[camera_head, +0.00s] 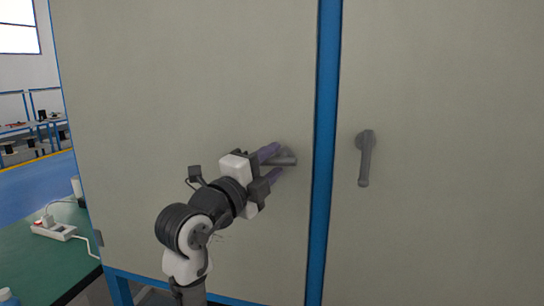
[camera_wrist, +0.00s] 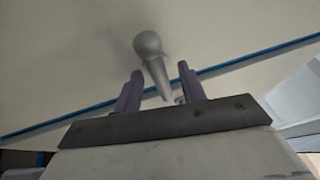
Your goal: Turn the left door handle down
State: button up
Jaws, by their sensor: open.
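The left door handle (camera_head: 287,160) is a grey lever on the left beige door (camera_head: 190,70). My gripper (camera_head: 279,159) is open, with one purple finger above the lever and one below. In the wrist view, the handle (camera_wrist: 149,47) shows its round end beyond the fingertips. Its shaft runs down between the two spread fingers of my gripper (camera_wrist: 160,69). I cannot tell whether either finger touches it.
A blue post (camera_head: 325,120) separates the left door from the right door (camera_head: 450,90). A second grey handle (camera_head: 366,160) hangs straight down on the right door. A green table (camera_head: 45,265) with a white power strip (camera_head: 54,230) stands at the lower left.

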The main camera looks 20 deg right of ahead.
jog(key=shift+w+d, duration=0.15)
jog(key=shift+d, duration=0.1)
grip_shut()
